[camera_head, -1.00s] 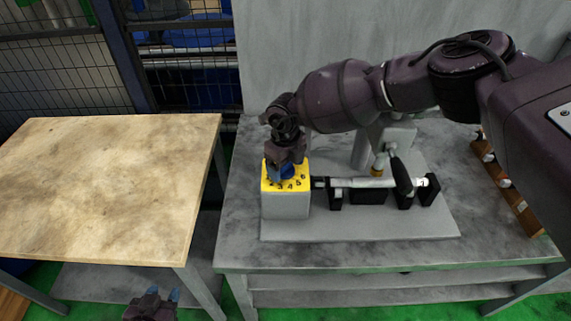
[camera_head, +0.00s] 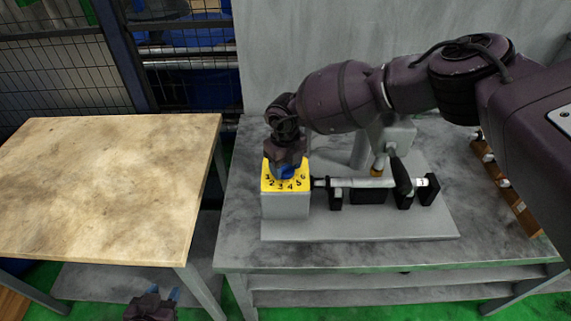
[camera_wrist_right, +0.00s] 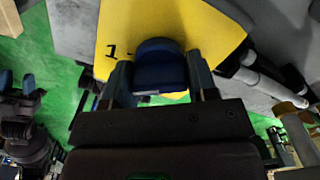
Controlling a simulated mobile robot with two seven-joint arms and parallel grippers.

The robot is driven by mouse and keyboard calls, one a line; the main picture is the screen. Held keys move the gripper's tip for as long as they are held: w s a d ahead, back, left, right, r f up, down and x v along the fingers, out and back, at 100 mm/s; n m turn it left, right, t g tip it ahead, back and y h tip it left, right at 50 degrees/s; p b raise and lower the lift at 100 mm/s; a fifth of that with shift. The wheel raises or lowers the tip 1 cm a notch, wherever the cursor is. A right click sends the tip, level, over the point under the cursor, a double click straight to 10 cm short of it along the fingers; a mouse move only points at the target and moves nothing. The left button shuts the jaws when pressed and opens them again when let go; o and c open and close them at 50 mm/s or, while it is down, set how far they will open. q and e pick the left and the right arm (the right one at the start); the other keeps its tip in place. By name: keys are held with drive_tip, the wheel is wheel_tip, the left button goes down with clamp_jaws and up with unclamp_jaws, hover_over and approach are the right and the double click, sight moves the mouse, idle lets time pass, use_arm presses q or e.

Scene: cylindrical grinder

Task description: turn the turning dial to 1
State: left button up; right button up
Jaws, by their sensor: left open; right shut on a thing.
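The turning dial (camera_wrist_right: 158,68) is a dark blue knob on the yellow top face (camera_head: 269,187) of a grey box (camera_head: 286,206). Black numbers 1 to 6 run around it. My right gripper (camera_head: 286,172) comes down on the dial from above and hides most of it in the head view. In the right wrist view my right gripper (camera_wrist_right: 160,80) has its two fingers shut on either side of the dial. The number 1 (camera_wrist_right: 117,49) shows just left of the dial there, with a short dark mark beside it. My left gripper (camera_head: 152,303) is open and empty, low at the bottom edge.
The grey box stands on a grey base plate (camera_head: 360,226) beside a horizontal shaft in black holders (camera_head: 369,193). A wooden rack (camera_head: 508,194) lies at the right of the grey table. An empty wooden-topped table (camera_head: 105,180) stands at the left.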

drive_tip(key=shift+m, duration=2.1)
drive_tip(key=o, duration=0.9)
wheel_tip(320, 180, up, 9)
drive_tip(key=shift+r, duration=0.2)
drive_tip(key=shift+r+b, duration=0.3)
drive_tip(key=shift+r, duration=0.45)
